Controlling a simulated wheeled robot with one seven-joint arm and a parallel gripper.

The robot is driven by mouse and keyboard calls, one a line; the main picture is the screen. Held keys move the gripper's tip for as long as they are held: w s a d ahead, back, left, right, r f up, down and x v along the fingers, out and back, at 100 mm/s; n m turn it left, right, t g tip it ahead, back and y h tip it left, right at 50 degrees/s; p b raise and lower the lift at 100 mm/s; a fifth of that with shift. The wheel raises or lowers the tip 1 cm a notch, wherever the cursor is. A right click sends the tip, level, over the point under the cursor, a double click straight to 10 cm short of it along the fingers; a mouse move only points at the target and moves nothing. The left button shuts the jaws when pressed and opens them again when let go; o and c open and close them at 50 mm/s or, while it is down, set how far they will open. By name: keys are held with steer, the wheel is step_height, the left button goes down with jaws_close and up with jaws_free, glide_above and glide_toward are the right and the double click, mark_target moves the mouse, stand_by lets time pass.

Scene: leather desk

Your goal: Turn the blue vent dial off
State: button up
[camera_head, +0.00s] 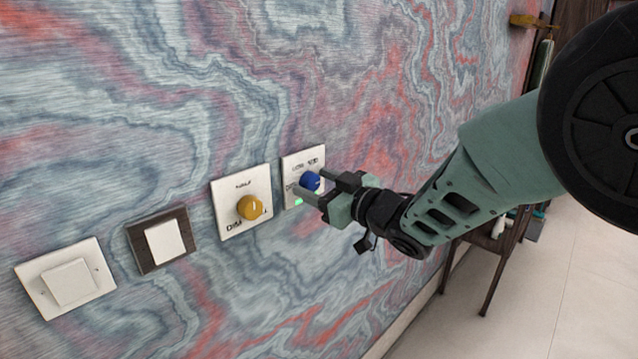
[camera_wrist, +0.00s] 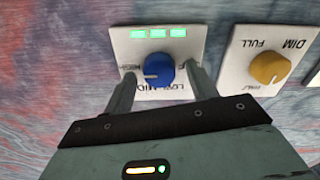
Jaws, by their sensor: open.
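The blue vent dial (camera_head: 310,181) sits on a white wall plate (camera_head: 290,165), the rightmost plate in the head view. In the wrist view the blue dial (camera_wrist: 158,73) lies between the two fingers, with a pale mark on its face. Three green lights are lit on its plate (camera_wrist: 195,38), beside the dial. The lettering around the dial is partly covered by the fingers. My gripper (camera_head: 310,184) is open, its fingers at either side of the dial near the plate. Whether the fingers touch the dial I cannot tell.
A yellow dial (camera_head: 250,207) on its own plate is just left of the blue one; it also shows in the wrist view (camera_wrist: 268,67). Two white switches (camera_head: 165,241) (camera_head: 70,283) are further left. A dark wooden table (camera_head: 497,265) stands at the right.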

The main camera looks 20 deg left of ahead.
steer(key=shift+c, duration=0.3)
steer(key=c, duration=0.9)
steer(key=shift+f+b, duration=0.1)
steer(key=shift+b, duration=0.3)
